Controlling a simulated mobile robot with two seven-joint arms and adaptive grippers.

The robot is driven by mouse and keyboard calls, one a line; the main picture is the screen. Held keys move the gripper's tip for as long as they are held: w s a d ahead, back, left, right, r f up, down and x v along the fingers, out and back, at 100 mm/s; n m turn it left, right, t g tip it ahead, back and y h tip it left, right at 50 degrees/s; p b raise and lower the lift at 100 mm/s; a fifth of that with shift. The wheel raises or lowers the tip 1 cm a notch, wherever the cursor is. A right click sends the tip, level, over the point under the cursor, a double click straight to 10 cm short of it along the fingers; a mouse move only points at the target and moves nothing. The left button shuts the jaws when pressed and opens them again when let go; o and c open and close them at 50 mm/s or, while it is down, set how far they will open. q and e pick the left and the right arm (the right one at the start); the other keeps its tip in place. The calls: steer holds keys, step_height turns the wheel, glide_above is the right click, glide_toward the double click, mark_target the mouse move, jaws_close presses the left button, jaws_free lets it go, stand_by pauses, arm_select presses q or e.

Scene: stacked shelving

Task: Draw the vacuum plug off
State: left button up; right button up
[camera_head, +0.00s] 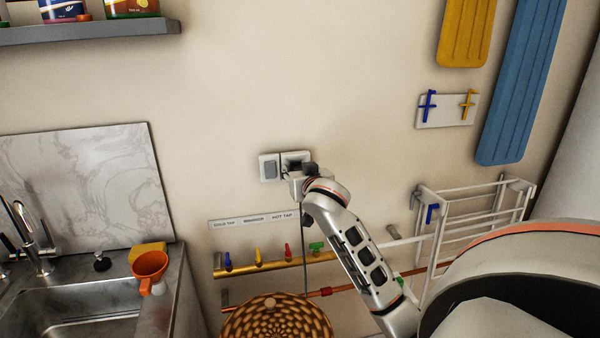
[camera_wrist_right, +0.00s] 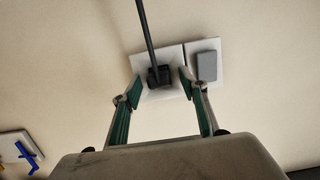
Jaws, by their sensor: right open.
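The vacuum plug (camera_wrist_right: 159,76) is dark and sits in the white wall socket (camera_wrist_right: 176,93), with its dark cord (camera_wrist_right: 146,25) leading away from it. In the head view the socket (camera_head: 296,157) is partly covered by my right gripper (camera_head: 297,172), and a cord (camera_head: 304,235) hangs down below it. In the right wrist view my right gripper (camera_wrist_right: 160,85) is open, with one green-padded finger on each side of the plug. I see gaps between the fingers and the plug. My left gripper is not in view.
A grey switch (camera_head: 269,167) is beside the socket. Below are a labelled strip (camera_head: 252,219), a brass pipe with coloured taps (camera_head: 276,264) and a wicker basket (camera_head: 276,318). A white rack (camera_head: 470,215) stands at the right, a sink (camera_head: 80,315) at the left. The wall above the socket is clear.

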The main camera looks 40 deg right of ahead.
steer(key=c, duration=1.2)
steer(key=shift+s+a, duration=0.35)
steer(key=shift+s, duration=0.25)
steer(key=shift+v, duration=1)
steer(key=shift+f, duration=0.15)
